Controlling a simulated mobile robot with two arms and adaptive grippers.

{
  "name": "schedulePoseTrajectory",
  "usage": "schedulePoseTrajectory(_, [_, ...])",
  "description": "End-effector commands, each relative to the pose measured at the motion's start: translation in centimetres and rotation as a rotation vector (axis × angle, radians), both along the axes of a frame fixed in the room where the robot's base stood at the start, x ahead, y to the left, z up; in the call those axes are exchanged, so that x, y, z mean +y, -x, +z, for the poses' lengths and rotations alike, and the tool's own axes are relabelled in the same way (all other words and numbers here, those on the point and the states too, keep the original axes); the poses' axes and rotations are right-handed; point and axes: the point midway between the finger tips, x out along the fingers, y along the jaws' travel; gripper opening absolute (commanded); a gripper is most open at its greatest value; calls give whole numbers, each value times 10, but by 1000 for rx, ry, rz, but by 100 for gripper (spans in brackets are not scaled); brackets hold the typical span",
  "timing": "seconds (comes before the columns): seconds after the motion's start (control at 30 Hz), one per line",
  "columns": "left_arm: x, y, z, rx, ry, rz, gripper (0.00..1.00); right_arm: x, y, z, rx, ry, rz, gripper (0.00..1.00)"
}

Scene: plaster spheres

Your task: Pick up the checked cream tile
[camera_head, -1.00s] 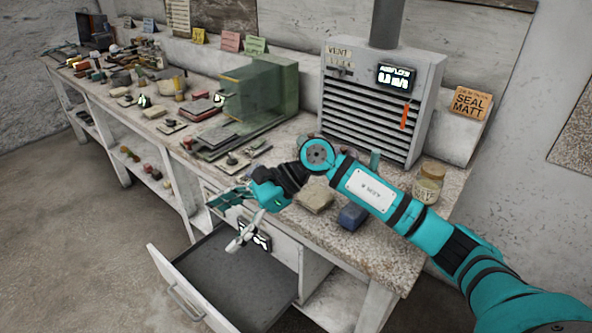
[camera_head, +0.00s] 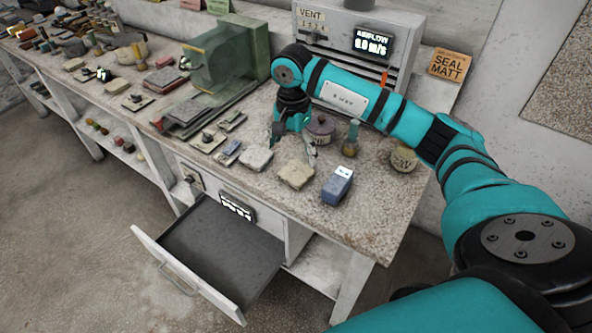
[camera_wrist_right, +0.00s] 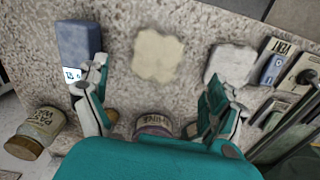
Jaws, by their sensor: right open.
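The cream tile (camera_head: 296,174) lies flat on the speckled bench top, with a notched, uneven outline. It also shows in the right wrist view (camera_wrist_right: 158,56), ahead of the fingers and between their lines. Its surface checking is too fine to make out. My right gripper (camera_head: 292,148) points down just behind the tile in the head view, its fingers apart and nothing between them. In the right wrist view the gripper's fingers (camera_wrist_right: 158,82) are spread wide. My left gripper is not in view.
A paler tile (camera_head: 256,157) lies left of the cream one and a blue block (camera_head: 337,185) right of it. A jar (camera_head: 403,159), a round pot (camera_head: 321,129) and a small bottle (camera_head: 351,140) stand behind. An open drawer (camera_head: 226,249) juts out below the bench.

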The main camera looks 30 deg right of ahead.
Motion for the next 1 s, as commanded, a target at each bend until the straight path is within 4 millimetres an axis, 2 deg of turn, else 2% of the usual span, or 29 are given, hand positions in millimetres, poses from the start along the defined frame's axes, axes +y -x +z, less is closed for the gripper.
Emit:
schedulePoseTrajectory(0.1, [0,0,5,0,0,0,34,1,0,-17,2,-2,0,94])
schedulePoseTrajectory(0.37, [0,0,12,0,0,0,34,1,2,-35,4,-2,0,94])
schedulePoseTrajectory(0.5, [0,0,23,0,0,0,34,2,6,-56,5,-2,0,94])
schedulePoseTrajectory(0.6, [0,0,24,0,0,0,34,2,5,-70,2,-3,0,94])
schedulePoseTrajectory(0.73, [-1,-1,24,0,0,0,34,1,5,-78,0,-2,0,94])
schedulePoseTrajectory(0.93, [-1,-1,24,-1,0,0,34,1,4,-79,-2,-2,0,94])
schedulePoseTrajectory(1.0, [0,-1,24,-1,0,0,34,1,4,-79,-2,-2,0,85])
